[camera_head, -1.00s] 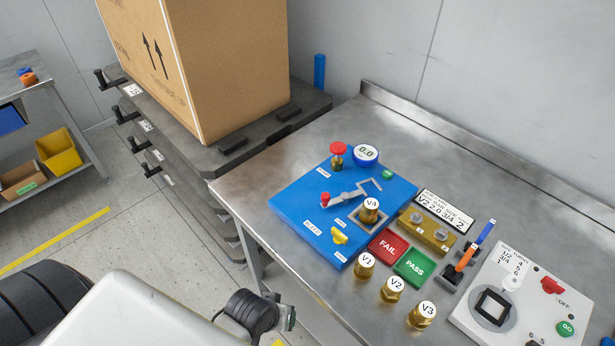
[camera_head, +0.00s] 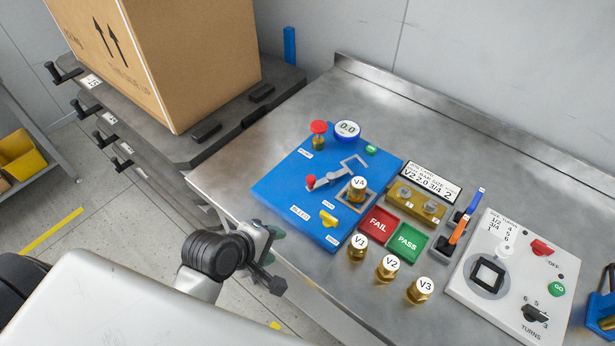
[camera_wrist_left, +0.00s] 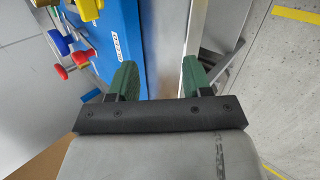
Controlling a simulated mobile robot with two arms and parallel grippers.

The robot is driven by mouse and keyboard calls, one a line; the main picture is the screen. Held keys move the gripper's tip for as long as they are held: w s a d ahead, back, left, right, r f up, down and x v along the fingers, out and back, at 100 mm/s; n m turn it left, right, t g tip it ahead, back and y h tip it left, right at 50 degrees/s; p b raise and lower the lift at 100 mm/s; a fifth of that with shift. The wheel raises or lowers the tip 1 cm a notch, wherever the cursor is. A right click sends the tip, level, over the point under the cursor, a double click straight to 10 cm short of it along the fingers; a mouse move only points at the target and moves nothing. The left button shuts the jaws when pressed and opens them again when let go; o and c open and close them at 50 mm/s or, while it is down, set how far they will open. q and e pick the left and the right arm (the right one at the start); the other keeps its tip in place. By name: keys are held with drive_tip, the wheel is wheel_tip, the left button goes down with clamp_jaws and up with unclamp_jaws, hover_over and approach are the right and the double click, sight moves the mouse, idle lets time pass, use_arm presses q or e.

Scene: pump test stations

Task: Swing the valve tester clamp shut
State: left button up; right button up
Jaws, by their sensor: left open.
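The blue valve tester (camera_head: 290,200) lies flat on the metal bench. Its clamp (camera_head: 338,171) is a grey lever with a red knob (camera_head: 310,181) at its left end; the metal frame at the other end stands away from the brass valve V4 (camera_head: 357,188), which sits in a square seat. My left gripper (camera_head: 271,258) is at the bench's front edge, left of and below the tester, apart from it. In the left wrist view its green fingers (camera_wrist_left: 157,80) are open and empty, with the tester (camera_wrist_left: 110,40) beyond the left finger. My right gripper is not seen.
Valves V1 (camera_head: 357,246), V2 (camera_head: 387,267) and V3 (camera_head: 420,290) stand in front of the FAIL pad (camera_head: 379,224) and PASS pad (camera_head: 407,243). A white control box (camera_head: 470,308) is at right. A cardboard box (camera_head: 190,60) stands on a dark cabinet at left.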

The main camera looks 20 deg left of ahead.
sight(310, 179)
use_arm(q)
drive_tip(key=w+a+r+n+t+h, duration=0.2)
drive_tip(key=w+r+n+t, duration=0.4)
drive_tip(key=n, duration=1)
drive_tip(key=shift+g, duration=0.7)
drive_tip(key=x, duration=0.4)
drive_tip(key=r+x, duration=0.1)
drive_tip(key=x, duration=0.6)
drive_tip(key=shift+w+d+r, duration=0.1)
drive_tip(key=shift+w+d, duration=0.15)
drive_tip(key=shift+w, duration=0.3)
drive_tip(key=shift+c, duration=0.3)
clamp_jaws()
